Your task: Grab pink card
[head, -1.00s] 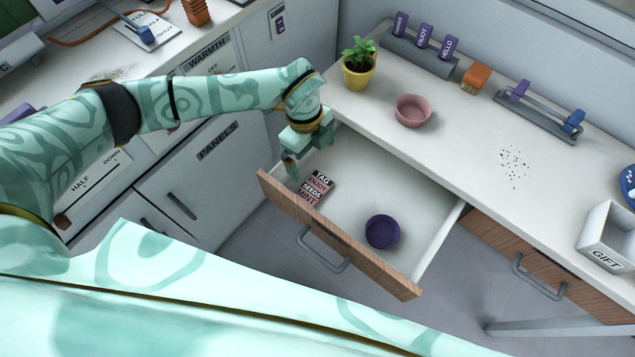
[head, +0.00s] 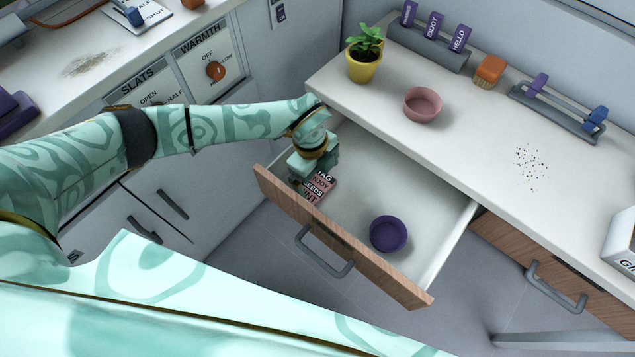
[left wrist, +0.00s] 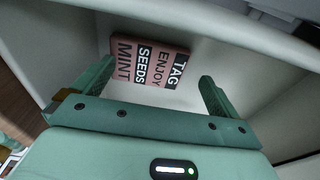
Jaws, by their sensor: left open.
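The pink card (head: 321,186) lies in the open drawer (head: 352,199), near its left corner by the wooden front. It has dark and pink bands with the words TAG, ENJOY, SEEDS and MINT. My left gripper (head: 304,180) is over the card in the head view and hides part of it. In the left wrist view the card (left wrist: 150,62) lies ahead of the two fingers of my open left gripper (left wrist: 152,88), mostly between them, with its left end near the left finger. Nothing is held. My right gripper is not in view.
A purple bowl (head: 388,233) sits in the drawer right of the card. The drawer's wooden front (head: 335,242) and walls surround the card closely. On the counter stand a potted plant (head: 364,62) and a pink bowl (head: 422,104).

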